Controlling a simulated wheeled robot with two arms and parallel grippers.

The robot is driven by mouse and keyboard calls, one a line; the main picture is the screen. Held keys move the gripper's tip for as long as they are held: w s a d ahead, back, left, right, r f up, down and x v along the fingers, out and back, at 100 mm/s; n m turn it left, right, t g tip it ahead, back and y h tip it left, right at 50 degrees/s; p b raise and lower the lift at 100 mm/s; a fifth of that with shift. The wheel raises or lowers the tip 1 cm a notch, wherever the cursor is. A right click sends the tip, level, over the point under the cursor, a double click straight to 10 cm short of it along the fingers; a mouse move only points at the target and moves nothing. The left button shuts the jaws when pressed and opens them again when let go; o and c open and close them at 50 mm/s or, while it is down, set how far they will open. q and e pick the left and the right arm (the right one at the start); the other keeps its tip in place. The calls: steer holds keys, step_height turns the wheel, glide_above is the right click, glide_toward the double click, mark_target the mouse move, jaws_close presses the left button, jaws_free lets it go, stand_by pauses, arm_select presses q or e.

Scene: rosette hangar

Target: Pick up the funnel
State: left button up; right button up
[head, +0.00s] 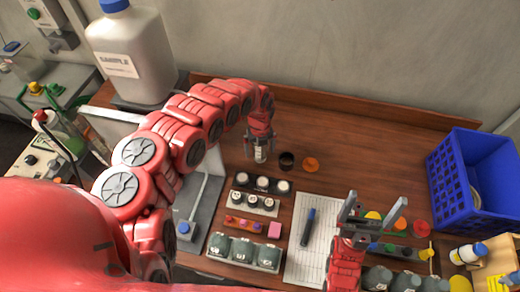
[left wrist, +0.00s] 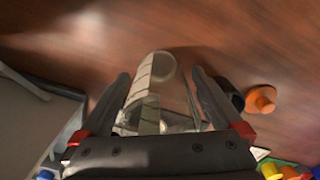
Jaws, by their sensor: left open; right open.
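My left gripper (head: 260,140) points down at the back middle of the wooden table, open. Between its fingers (left wrist: 160,77) is a clear vessel (left wrist: 145,100) with pale markings, partly hidden by the gripper; it also shows in the head view (head: 260,155). I cannot tell whether this is the funnel. To the right of it are a small dark round container (head: 287,161) and an orange round piece (head: 310,164) with a raised middle in the left wrist view (left wrist: 262,98). My right gripper (head: 374,203) is open and empty above the front right of the table.
Racks of jars (head: 243,252), a white sheet with a dark pen (head: 309,228) and several coloured pieces fill the front. A blue crate (head: 470,190) stands at right. A large white jug (head: 133,58) stands at back left. The table between orange piece and crate is clear.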

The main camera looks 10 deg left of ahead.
arm_select(q)
steer(key=c, duration=1.3)
steer(key=shift+c, duration=0.2)
steer(key=shift+r, duration=0.1)
